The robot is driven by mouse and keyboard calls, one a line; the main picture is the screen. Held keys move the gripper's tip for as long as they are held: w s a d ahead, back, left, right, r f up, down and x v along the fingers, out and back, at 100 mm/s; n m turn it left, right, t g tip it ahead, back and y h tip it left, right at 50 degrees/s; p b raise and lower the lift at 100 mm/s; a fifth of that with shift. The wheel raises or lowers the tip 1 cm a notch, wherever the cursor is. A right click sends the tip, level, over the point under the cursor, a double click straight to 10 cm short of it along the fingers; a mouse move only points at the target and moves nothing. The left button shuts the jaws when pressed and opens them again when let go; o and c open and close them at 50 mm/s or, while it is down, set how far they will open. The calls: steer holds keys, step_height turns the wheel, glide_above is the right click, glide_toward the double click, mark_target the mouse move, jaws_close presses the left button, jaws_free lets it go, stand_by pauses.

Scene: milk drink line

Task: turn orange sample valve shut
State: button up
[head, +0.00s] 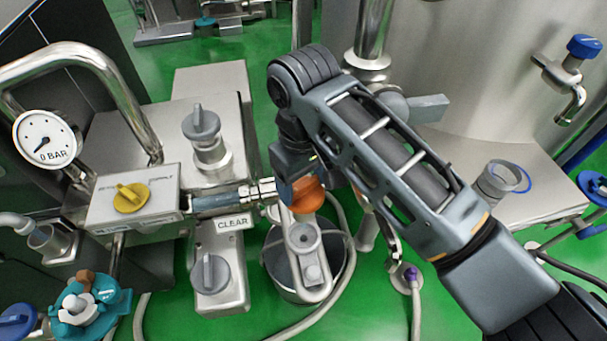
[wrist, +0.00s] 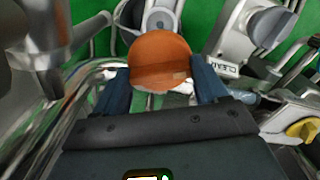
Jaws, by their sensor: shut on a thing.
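The orange sample valve (head: 308,196) is a rounded orange knob on the steel pipework, just below my gripper (head: 298,178) in the head view. In the wrist view the orange knob (wrist: 160,58) sits between the two dark blue fingers of my gripper (wrist: 160,80), one on each side. My gripper is shut on the knob. My wrist and forearm hide part of the knob and its pipe in the head view, so I cannot tell how far it is turned.
A steel bucket (head: 272,262) stands below the valve. A yellow knob (head: 131,197), a grey knob (head: 210,272) by a CLEAR label (head: 233,223), and a gauge reading near 0 bar (head: 46,139) are to the left. A hose (head: 343,235) curves over the green floor. A steel tank (head: 480,60) stands right.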

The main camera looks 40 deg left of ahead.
mark_target(303, 185)
steer(key=m+p, duration=0.1)
steer(key=p, duration=0.1)
steer(key=m+p, duration=0.1)
steer(key=shift+s+r+m+p, duration=0.1)
steer(key=shift+r+m+p, duration=0.1)
steer(key=shift+m+p, duration=0.15)
steer(key=shift+f+m+p, duration=0.15)
steer(key=shift+m+p, duration=1)
steer(key=shift+p, duration=0.1)
steer(key=o, duration=1.1)
steer(key=shift+c, duration=0.2)
step_height(303, 185, up, 8)
steer(key=shift+f, duration=0.15)
